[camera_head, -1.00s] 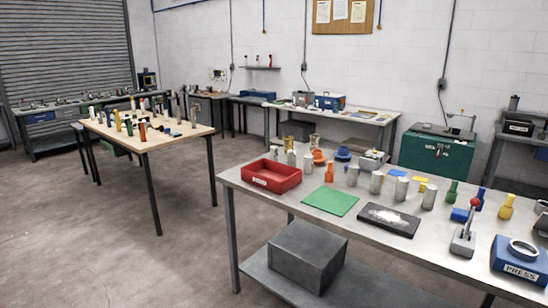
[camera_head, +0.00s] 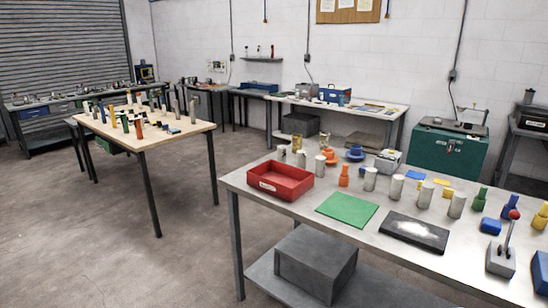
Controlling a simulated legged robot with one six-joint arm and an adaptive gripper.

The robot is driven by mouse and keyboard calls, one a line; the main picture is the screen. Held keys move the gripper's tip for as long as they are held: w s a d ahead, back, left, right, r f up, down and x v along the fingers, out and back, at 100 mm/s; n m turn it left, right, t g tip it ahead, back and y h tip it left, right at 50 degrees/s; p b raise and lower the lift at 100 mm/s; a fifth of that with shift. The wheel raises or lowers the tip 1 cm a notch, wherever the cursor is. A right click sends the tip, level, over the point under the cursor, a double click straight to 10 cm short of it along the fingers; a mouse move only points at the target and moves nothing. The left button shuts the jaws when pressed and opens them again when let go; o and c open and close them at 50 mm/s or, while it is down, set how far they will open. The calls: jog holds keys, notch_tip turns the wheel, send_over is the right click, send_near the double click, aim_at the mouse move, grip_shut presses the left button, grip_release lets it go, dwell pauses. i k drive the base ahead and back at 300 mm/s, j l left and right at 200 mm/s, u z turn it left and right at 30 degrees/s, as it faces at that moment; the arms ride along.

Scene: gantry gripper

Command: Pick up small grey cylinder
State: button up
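Several small grey-white cylinders stand upright on the metal table (camera_head: 232,180) in the head view. One cylinder (camera_head: 370,179) is right of an orange bottle-shaped piece. Others stand in a row to its right: a second cylinder (camera_head: 397,188), a third cylinder (camera_head: 425,195) and a fourth cylinder (camera_head: 457,205). Another cylinder (camera_head: 320,166) stands behind the red tray's right end. Darker grey cylinders, such as one (camera_head: 193,111), stand on the wooden table. I cannot tell which one the task names. My gripper is not in view.
On the metal table are a red tray (camera_head: 280,181), a green mat (camera_head: 347,209), a black plate (camera_head: 415,232) and a lever on a grey block (camera_head: 500,260). A grey box (camera_head: 315,262) sits on its lower shelf. Bare floor (camera_head: 185,250) lies left of this table.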

aim_at(282, 149)
jog(key=i+j+z, duration=0.2)
jog(key=i+j, duration=0.2)
jog(key=i+j+z, duration=0.15)
jog(key=i+j, duration=0.25)
jog(key=i+j+z, duration=0.2)
jog(key=i+j, duration=0.15)
jog(key=j, duration=0.3)
jog(key=i+j+z, duration=0.15)
jog(key=j, duration=0.25)
jog(key=i+j+z, duration=0.1)
jog(key=j, duration=0.3)
jog(key=i+j+z, duration=0.15)
jog(key=j, duration=0.3)
jog(key=i+j+z, duration=0.1)
jog(key=j, duration=0.35)
jog(key=i+j+z, duration=0.25)
jog(key=i+j, duration=0.45)
jog(key=i, duration=0.15)
